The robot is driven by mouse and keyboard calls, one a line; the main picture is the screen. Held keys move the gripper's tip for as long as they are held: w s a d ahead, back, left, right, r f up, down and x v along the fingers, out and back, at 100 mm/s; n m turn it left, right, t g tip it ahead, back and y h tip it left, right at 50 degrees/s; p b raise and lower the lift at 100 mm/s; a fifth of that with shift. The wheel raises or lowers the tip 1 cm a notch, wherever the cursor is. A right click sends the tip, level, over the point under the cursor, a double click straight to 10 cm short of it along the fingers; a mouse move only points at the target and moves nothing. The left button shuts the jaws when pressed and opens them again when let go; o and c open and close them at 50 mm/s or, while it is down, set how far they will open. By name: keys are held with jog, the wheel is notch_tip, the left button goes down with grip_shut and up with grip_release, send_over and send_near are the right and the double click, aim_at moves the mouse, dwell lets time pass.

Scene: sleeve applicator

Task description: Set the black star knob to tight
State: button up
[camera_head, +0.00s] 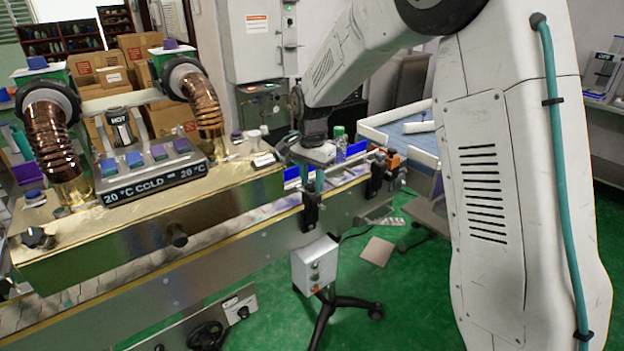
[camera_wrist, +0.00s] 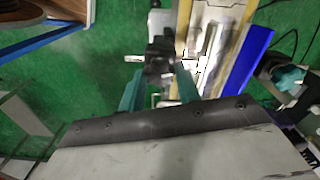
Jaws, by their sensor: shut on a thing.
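My gripper (camera_head: 312,180) points down at the conveyor's side rail in the middle of the head view. In the wrist view, my gripper (camera_wrist: 158,78) has its two teal fingers on either side of a dark, blurred part, which I take to be the black star knob (camera_wrist: 160,50). It is shut on that part. In the head view a black clamp (camera_head: 311,214) stands on the rail just below the fingers. The knob's lobes and any tight mark are too small or hidden to tell.
A gold sleeve machine (camera_head: 100,262) with copper hoses stands at left, with another black knob (camera_head: 37,238) on its top. A second black rail clamp (camera_head: 376,172) is to the right. A grey control box (camera_head: 315,264) on a stand is below.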

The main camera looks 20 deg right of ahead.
aim_at(312, 183)
jog(key=shift+w+r, duration=0.1)
jog(key=o, duration=1)
jog(key=shift+r, duration=3.85)
